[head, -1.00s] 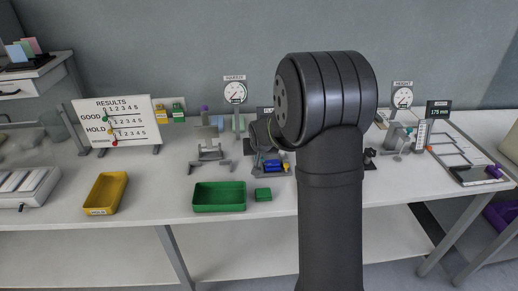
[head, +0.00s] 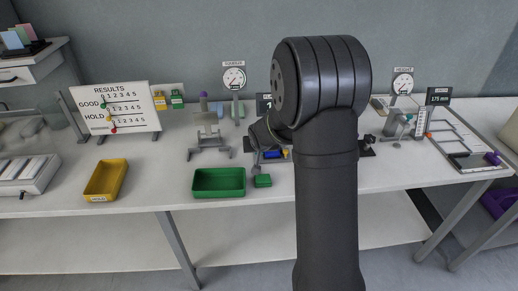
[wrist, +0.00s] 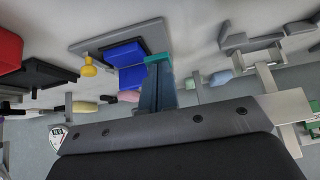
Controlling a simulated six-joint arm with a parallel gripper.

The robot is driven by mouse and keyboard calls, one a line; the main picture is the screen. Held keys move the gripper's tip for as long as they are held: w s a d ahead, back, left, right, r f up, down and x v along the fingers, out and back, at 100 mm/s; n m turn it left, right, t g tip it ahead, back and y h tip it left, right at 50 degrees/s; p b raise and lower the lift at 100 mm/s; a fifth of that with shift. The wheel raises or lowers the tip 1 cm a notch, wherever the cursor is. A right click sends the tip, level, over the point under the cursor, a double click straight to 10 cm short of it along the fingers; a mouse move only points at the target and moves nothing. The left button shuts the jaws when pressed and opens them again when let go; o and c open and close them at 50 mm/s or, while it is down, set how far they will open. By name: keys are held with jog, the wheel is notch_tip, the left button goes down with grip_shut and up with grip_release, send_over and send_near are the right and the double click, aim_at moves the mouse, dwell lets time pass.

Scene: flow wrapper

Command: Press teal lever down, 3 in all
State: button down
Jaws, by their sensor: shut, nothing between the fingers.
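My gripper shows small in the head view (head: 257,169), low in front of a fixture with a blue block (head: 272,155) and a yellow knob (head: 285,153). My arm hides part of this fixture. In the wrist view my gripper (wrist: 158,62) is shut and empty. The blue block (wrist: 125,54) and yellow knob (wrist: 88,68) are beside it there. A teal bar lies at the fingertips; I cannot tell whether it is a fingertip part or the lever. A small teal part (head: 408,118) shows on the device at the right in the head view.
A green tray (head: 219,194) and a small green block (head: 263,181) lie near the table's front edge. A yellow tray (head: 105,181) is at the left. A results board (head: 115,107) stands behind it. A round dial (head: 234,79) stands at the back.

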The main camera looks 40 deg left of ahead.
jog(key=shift+r, duration=0.8)
jog(key=w+a+r+v, duration=0.1)
jog(key=v, duration=1.2)
jog(key=shift+w+r, duration=0.1)
jog(key=shift+r, duration=0.05)
dwell(0.8)
